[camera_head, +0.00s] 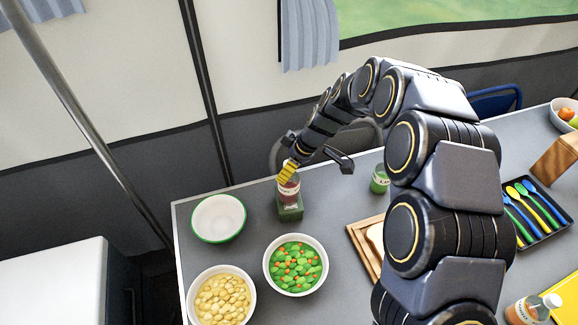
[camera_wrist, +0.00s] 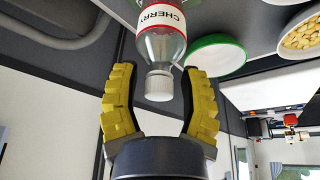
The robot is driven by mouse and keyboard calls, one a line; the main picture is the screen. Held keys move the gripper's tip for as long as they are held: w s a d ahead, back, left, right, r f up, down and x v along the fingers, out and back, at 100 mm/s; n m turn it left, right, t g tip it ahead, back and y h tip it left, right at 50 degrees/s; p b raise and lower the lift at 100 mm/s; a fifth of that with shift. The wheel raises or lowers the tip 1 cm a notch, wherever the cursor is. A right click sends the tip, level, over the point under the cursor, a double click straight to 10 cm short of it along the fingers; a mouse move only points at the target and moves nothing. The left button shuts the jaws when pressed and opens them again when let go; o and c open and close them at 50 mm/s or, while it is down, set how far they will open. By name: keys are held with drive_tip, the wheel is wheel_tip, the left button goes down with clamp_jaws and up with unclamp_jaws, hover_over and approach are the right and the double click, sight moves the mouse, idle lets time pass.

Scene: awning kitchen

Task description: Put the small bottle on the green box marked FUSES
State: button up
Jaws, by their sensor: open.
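The small bottle (camera_head: 291,190) has red contents and a pale label. It appears to stand upright on the green box (camera_head: 290,211); the contact is hard to make out. The marking on the box is not legible. My gripper (camera_head: 288,172) is at the bottle's top, its yellow finger overlapping it. In the wrist view, the bottle's white cap (camera_wrist: 159,86) and CHERRY label show, with the cap between the two spread yellow fingers of my gripper (camera_wrist: 158,75). Gaps show on both sides of the cap.
A green-rimmed bowl (camera_head: 218,218) is left of the box. Bowls of peas and carrots (camera_head: 296,265) and yellow food (camera_head: 222,299) are in front. A green can (camera_head: 379,180) and a wooden board (camera_head: 356,231) are to the right. Bare table lies between.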

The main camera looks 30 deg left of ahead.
drive_tip(key=v, duration=1.2)
drive_tip(key=shift+r, duration=0.1)
